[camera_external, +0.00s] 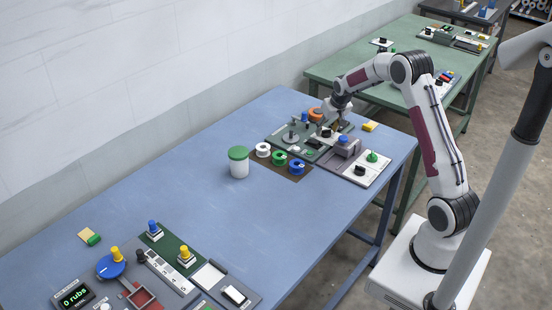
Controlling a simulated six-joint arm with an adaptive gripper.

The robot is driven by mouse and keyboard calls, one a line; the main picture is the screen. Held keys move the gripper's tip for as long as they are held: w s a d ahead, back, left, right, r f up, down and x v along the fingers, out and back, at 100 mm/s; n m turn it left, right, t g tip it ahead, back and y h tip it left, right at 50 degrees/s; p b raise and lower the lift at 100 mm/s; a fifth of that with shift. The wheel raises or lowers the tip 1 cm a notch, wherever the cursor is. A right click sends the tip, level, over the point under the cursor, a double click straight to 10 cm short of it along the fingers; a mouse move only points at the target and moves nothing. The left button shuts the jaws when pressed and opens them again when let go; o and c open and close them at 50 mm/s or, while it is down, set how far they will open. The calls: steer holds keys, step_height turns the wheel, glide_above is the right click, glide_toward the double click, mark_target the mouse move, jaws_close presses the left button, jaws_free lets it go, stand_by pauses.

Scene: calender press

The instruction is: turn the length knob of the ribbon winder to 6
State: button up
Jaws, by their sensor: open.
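A dark green panel (283,141), which looks like the ribbon winder, lies near the far right end of the blue table. A small black knob (326,133) stands on it, possibly the length knob; its label and setting are too small to read. My gripper (338,123) is open and points down over the right part of this panel, just to the right of and above that knob. The fingertips are tiny here, and I cannot tell whether they touch anything. My gripper and wrist hide part of the panel behind them.
White (262,149), green (279,158) and blue (297,166) spools lie in front of the panel. A grey unit with a blue knob (343,139) and a white plate with a green knob (372,157) stand close right. The table middle is clear.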

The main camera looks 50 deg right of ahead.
steer(key=v, duration=1.2)
stand_by(0.4)
steer(key=shift+a, duration=0.1)
stand_by(0.5)
steer(key=shift+n+g+y, duration=0.3)
steer(key=shift+g+y, duration=0.1)
steer(key=shift+g, duration=0.4)
steer(key=s+a, duration=0.1)
steer(key=s, duration=0.1)
steer(key=s+a+f, duration=0.1)
steer(key=s, duration=0.1)
steer(key=s+a+f, duration=0.1)
steer(key=s, duration=0.1)
steer(key=shift+s+a+f, duration=0.1)
steer(key=shift+a+f, duration=0.05)
steer(key=shift+a, duration=0.2)
steer(key=s+a+r+n+t, duration=0.1)
steer(key=s+a+r, duration=0.2)
steer(key=s+a, duration=0.4)
steer(key=s+a+r+n+t+y, duration=0.1)
steer(key=s+a+r, duration=0.3)
steer(key=s+a, duration=0.4)
steer(key=s+a+r+n+t, duration=0.1)
steer(key=s+a+r+n, duration=0.2)
steer(key=s+a, duration=0.5)
steer(key=s+r, duration=0.1)
steer(key=s, duration=0.2)
